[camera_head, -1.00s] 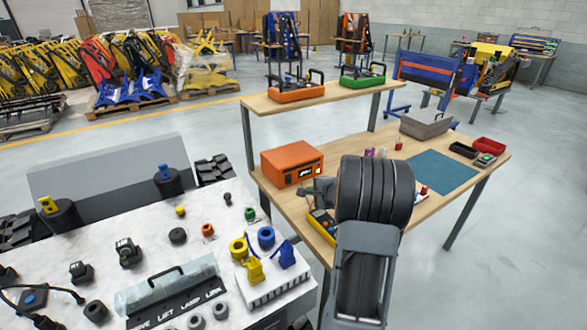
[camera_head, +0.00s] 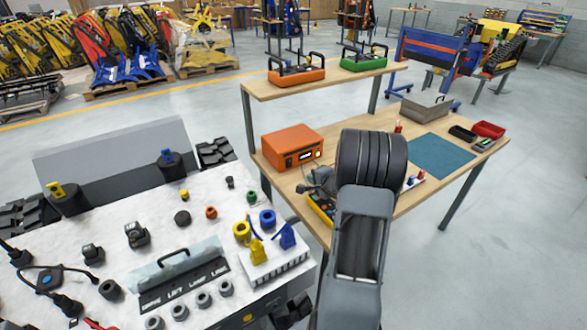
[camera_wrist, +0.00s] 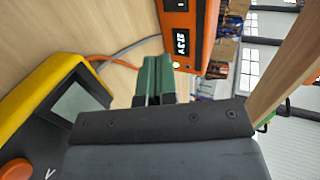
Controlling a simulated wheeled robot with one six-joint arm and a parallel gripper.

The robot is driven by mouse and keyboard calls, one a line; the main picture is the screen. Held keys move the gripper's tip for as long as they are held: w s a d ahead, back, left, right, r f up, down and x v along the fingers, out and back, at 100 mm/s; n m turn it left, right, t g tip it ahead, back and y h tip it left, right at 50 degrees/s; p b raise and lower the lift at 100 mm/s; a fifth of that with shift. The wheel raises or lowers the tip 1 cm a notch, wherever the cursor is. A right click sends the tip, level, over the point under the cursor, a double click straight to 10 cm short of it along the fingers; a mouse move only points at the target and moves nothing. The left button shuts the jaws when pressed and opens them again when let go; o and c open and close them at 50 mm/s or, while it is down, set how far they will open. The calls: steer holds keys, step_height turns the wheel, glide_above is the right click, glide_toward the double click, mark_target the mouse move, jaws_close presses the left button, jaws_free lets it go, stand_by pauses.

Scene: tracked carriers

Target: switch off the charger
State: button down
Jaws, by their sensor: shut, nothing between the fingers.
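The charger is an orange box (camera_head: 292,148) on the wooden bench, below the raised shelf. Its dark front panel has a lit display and a small yellow-green light at the right end. In the wrist view the charger (camera_wrist: 204,22) is at the top, with a lit number display (camera_wrist: 181,43) and a pale round spot (camera_wrist: 194,63) near its lower edge. My gripper (camera_wrist: 152,66) has green fingers, shut together and empty, pointing toward the charger's front. In the head view my gripper (camera_head: 314,184) is in front of the charger, partly hidden by my arm. I cannot tell whether the fingertips touch it.
A yellow meter (camera_wrist: 45,85) with a screen and orange knob lies close beside my gripper. Cables run behind the fingers. The shelf (camera_head: 330,80) carries orange and green toolboxes. A white table (camera_head: 120,215) with small parts stands at the left. A teal mat (camera_head: 442,155) lies right.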

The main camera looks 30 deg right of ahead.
steer(key=p, duration=0.3)
glide_toward(290, 166)
steer(key=x, duration=0.5)
steer(key=shift+w+f, duration=0.1)
steer(key=shift+f, duration=0.25)
steer(key=shift+x, duration=0.9)
steer(key=shift+r, duration=0.15)
